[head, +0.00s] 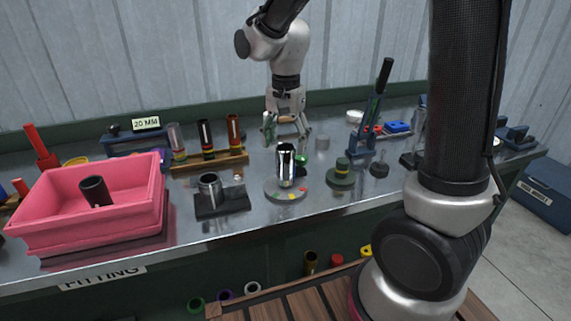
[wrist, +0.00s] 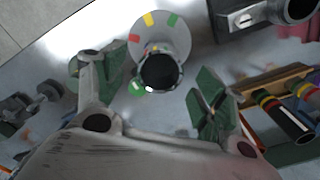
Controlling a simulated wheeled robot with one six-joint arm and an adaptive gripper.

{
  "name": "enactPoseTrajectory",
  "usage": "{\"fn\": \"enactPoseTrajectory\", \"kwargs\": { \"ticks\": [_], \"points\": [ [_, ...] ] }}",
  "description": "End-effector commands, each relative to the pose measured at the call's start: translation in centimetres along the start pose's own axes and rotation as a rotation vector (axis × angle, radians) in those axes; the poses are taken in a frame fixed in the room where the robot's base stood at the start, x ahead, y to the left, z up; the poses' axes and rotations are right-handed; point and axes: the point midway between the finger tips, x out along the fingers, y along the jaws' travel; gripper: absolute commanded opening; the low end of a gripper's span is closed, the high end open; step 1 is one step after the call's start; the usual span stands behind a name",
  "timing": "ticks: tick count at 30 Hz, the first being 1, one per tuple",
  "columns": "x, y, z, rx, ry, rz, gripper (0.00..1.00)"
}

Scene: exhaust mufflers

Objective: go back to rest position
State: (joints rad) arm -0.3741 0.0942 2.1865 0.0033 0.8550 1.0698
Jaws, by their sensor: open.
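My gripper (head: 287,132) hangs over the workbench with its fingers spread and nothing held between them. In the head view it is just behind and above a shiny chrome tube (head: 286,164), which stands upright on a round grey base (head: 271,188) with coloured marks. In the wrist view the open fingers of my gripper (wrist: 160,88) lie left and right of the tube's dark open end (wrist: 161,73). The tube looks apart from both fingers, and the disc (wrist: 160,30) with red, yellow and green marks shows beyond it.
A pink bin (head: 95,222) holding a dark tube stands at the left. A wooden rack (head: 210,163) with several tubes, a black block with a metal ring (head: 221,203), a green round fixture (head: 341,177) and a blue press stand (head: 363,140) crowd the bench (head: 250,215).

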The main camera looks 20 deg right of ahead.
Motion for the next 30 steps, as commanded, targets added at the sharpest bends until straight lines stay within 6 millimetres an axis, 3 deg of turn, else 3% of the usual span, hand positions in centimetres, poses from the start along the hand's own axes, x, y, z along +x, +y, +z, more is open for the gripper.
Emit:
{"fn": "enactPoseTrajectory", "kwargs": {
  "ticks": [3,9,16,20,25,30],
  "points": [
    [-2.6,-0.1,0.0,0.0,0.002,-0.003,0.71],
    [-5.2,-0.1,0.0,0.0,0.0,-0.001,0.71],
    [-5.8,0.0,0.0,-0.039,-0.001,0.001,0.71],
    [-5.5,0.2,0.1,-0.194,-0.002,0.003,0.71],
    [-4.6,3.2,1.4,-0.498,-0.016,0.018,0.71],
    [-6.1,8.9,2.3,-0.724,0.028,-0.02,0.71]
  ]
}}
